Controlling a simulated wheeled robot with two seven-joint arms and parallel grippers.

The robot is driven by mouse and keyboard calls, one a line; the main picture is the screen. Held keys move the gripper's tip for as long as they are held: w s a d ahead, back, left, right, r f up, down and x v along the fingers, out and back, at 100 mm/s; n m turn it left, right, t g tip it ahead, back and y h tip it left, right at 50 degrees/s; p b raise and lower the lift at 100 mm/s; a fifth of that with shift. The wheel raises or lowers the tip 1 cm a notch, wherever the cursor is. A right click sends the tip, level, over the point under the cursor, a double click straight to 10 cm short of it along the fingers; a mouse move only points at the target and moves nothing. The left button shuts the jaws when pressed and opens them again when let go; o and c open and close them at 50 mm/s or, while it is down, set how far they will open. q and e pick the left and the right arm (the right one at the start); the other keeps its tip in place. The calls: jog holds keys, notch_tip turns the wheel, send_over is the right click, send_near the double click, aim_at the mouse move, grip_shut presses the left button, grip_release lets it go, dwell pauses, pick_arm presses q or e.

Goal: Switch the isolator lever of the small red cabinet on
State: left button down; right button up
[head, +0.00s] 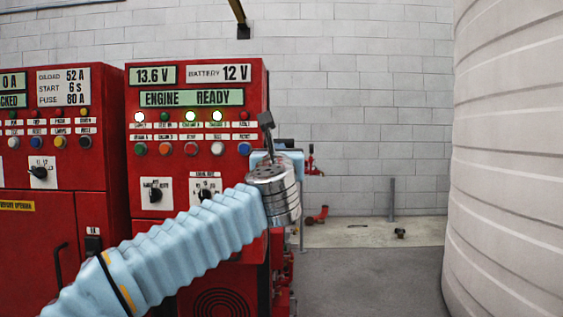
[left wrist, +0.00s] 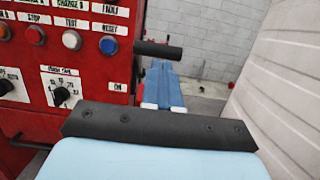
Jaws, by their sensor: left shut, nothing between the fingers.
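The red cabinet (head: 240,90) with the "ENGINE READY" display stands in the middle of the head view. Its panel edge also shows in the left wrist view (left wrist: 98,14), with an "ON" label low at the right. A dark horizontal bar (left wrist: 158,49), which looks like the isolator lever's handle, sticks out to the right of that edge. My left gripper (head: 284,150) is at the cabinet's right edge, shut and empty. Its blue fingers (left wrist: 161,68) point forward, with their tips close to the bar. I cannot tell whether they touch it. My right gripper is not in view.
Another red cabinet (head: 50,150) stands to the left. A large pale ribbed tank (head: 510,150) fills the right side. Red pipe fittings (head: 317,215) are behind the cabinet, near the block wall (head: 350,90).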

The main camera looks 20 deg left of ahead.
pick_arm(q)
jog(key=s+d+r+b, duration=0.1)
jog(key=s+d+r, duration=0.1)
jog(key=s, duration=0.6)
jog(key=shift+s+r, duration=0.15)
jog(key=shift+s, duration=0.1)
